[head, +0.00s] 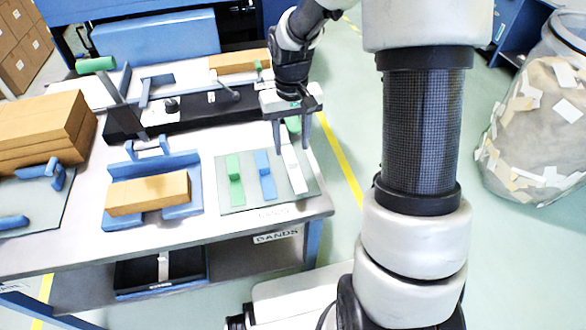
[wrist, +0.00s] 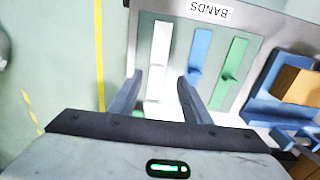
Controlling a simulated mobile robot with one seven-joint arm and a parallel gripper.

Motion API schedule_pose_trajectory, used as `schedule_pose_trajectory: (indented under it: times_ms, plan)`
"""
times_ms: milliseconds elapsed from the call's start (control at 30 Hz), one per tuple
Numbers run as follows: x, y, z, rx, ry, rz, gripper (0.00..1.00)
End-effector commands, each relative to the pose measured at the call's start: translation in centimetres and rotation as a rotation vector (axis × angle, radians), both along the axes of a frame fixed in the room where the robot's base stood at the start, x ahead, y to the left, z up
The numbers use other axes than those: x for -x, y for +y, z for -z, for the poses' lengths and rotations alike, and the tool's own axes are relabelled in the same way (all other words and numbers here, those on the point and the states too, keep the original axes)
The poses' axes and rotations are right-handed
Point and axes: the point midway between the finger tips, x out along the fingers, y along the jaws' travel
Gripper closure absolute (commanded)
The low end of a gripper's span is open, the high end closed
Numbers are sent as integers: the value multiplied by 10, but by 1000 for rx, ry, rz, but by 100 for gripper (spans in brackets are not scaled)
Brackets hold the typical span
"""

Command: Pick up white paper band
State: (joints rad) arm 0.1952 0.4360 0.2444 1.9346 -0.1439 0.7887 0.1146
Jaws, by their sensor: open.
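The white paper band (head: 296,177) lies flat at the right of a pale green mat (head: 218,193) near the table's right front corner. It also shows in the wrist view (wrist: 158,60). My gripper (head: 291,144) is open above the far end of the white band. In the wrist view my two fingers (wrist: 160,88) stand on either side of the white band, with no visible grip on it. Part of the band's far end is hidden behind my gripper in the head view.
A blue band (head: 265,178) and a green band (head: 235,182) lie left of the white one. A brown block (head: 148,193) sits in a blue cradle (head: 196,160) further left. A black fixture (head: 200,112) stands behind. A bin of paper scraps (head: 535,125) is at the right.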

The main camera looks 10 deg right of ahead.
Motion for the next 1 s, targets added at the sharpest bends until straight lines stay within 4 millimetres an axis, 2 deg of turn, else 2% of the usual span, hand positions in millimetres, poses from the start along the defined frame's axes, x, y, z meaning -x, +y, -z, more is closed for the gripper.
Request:
schedule_pose_trajectory:
  times_ms: [33,267,500,600,833,1000]
  plan:
    - [0,0,7,0,1,0,56]
    - [0,-1,18,0,0,0,56]
    - [3,-4,53,0,3,-1,56]
    - [2,-4,63,0,0,0,56]
    - [2,-4,63,0,-1,0,56]
    - [2,-4,63,0,-1,0,85]
